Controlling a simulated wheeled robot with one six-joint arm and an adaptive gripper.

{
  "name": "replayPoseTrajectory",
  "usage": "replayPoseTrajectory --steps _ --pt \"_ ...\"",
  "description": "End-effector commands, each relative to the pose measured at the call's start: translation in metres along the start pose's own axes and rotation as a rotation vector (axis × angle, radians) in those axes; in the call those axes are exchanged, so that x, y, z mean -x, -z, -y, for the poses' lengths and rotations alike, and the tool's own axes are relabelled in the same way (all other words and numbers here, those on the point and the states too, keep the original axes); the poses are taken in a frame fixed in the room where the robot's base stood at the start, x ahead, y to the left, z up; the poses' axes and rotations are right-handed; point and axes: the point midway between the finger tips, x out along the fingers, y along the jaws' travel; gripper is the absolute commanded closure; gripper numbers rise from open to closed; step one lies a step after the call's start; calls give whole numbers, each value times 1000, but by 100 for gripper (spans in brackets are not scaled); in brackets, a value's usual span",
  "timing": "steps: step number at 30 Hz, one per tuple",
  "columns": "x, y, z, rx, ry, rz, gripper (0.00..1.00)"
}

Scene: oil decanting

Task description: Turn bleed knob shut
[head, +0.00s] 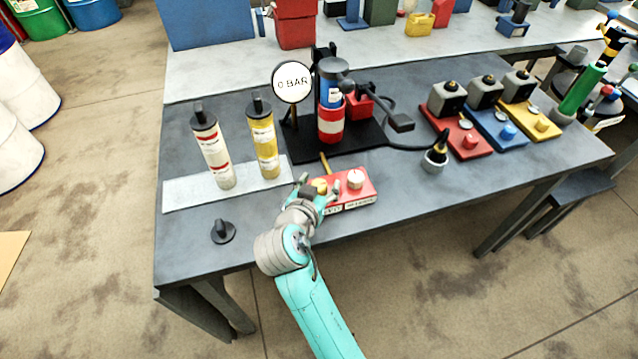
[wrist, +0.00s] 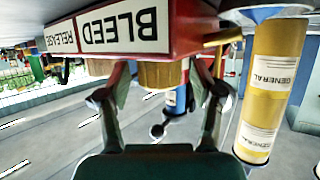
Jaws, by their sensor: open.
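The red block (head: 368,190) near the front edge of the table carries two knobs. The bleed knob (head: 320,185) is yellowish and sits on the left, partly hidden by my gripper (head: 316,194). The paler release knob (head: 355,179) sits on the right. In the wrist view the block is upside down, with its BLEED label (wrist: 125,31) and RELEASE label (wrist: 62,43) readable. There the bleed knob (wrist: 160,74) shows between the fingers of my open gripper (wrist: 162,92); I cannot tell whether either finger touches it.
A gauge (head: 291,82) reads 0 BAR beside the pump stand (head: 345,138). A yellow cartridge (head: 263,140) and a white cartridge (head: 213,150) stand on a pale strip to the left. A black knob-like part (head: 223,232) lies at the front left. The front right tabletop is clear.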

Motion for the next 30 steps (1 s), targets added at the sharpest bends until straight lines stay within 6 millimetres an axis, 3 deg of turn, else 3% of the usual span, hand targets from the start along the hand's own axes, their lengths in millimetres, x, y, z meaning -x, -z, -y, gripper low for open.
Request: replayPoseTrajectory --steps 6,13,23,30 --pt "0 0 0 0 0 0 37" --pt "0 0 0 0 0 0 94" --pt "0 0 -1 12 26 0 95" --pt "0 0 -2 57 140 -1 95"
